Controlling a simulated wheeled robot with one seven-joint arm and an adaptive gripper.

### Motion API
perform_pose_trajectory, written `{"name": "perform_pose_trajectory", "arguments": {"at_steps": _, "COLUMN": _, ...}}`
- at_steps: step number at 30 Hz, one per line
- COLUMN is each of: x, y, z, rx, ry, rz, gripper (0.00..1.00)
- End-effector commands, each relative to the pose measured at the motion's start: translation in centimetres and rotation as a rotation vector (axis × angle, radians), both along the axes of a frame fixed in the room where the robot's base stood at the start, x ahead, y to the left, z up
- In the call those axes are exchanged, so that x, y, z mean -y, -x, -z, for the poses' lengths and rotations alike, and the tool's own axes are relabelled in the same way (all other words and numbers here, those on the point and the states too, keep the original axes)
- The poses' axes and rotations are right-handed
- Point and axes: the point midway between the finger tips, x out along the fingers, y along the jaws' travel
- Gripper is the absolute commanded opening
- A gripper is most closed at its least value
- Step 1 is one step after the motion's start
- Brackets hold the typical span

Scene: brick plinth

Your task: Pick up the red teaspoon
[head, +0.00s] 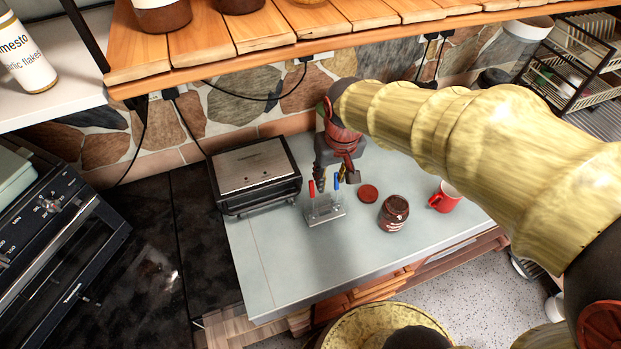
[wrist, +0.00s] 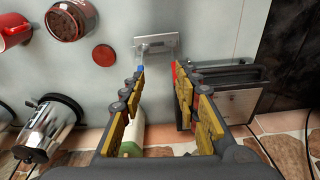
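The red teaspoon (head: 311,187) stands upright in a small clear holder (head: 325,212) on the pale counter, beside a blue-handled one (head: 336,180). In the wrist view the holder (wrist: 150,48) lies just beyond my fingertips. The red handle (wrist: 174,70) shows at the tip of the right finger, partly hidden by it. The blue handle (wrist: 141,69) shows at the tip of the left finger. My gripper (wrist: 157,72) is open, with nothing held between its fingers. It also shows in the head view (head: 332,180), pointing down just above and behind the holder.
A toaster-like appliance (head: 258,172) stands left of the holder. A red lid (head: 368,192), a dark jar (head: 394,212) and a red mug (head: 446,198) stand to the right. A wooden shelf (head: 260,30) overhangs the back. A glass press (wrist: 50,125) shows in the wrist view. The front counter is clear.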

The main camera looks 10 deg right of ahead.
Motion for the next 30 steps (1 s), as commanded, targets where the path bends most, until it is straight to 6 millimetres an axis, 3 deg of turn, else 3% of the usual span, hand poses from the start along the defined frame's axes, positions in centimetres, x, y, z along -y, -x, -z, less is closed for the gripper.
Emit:
{"name": "perform_pose_trajectory", "arguments": {"at_steps": 1, "x": -0.8, "y": -1.0, "z": -0.4, "rx": -0.038, "ry": 0.005, "rz": -0.014, "gripper": 0.32}}
{"name": "perform_pose_trajectory", "arguments": {"at_steps": 6, "x": -3.0, "y": -3.4, "z": 1.7, "rx": -0.116, "ry": 0.019, "rz": -0.047, "gripper": 0.32}}
{"name": "perform_pose_trajectory", "arguments": {"at_steps": 12, "x": -4.2, "y": -4.3, "z": 3.8, "rx": -0.165, "ry": 0.03, "rz": -0.067, "gripper": 0.32}}
{"name": "perform_pose_trajectory", "arguments": {"at_steps": 26, "x": -4.2, "y": -4.4, "z": 7.9, "rx": -0.177, "ry": 0.033, "rz": -0.071, "gripper": 0.32}}
{"name": "perform_pose_trajectory", "arguments": {"at_steps": 30, "x": -3.8, "y": -4.4, "z": 9.9, "rx": -0.178, "ry": 0.032, "rz": -0.07, "gripper": 0.32}}
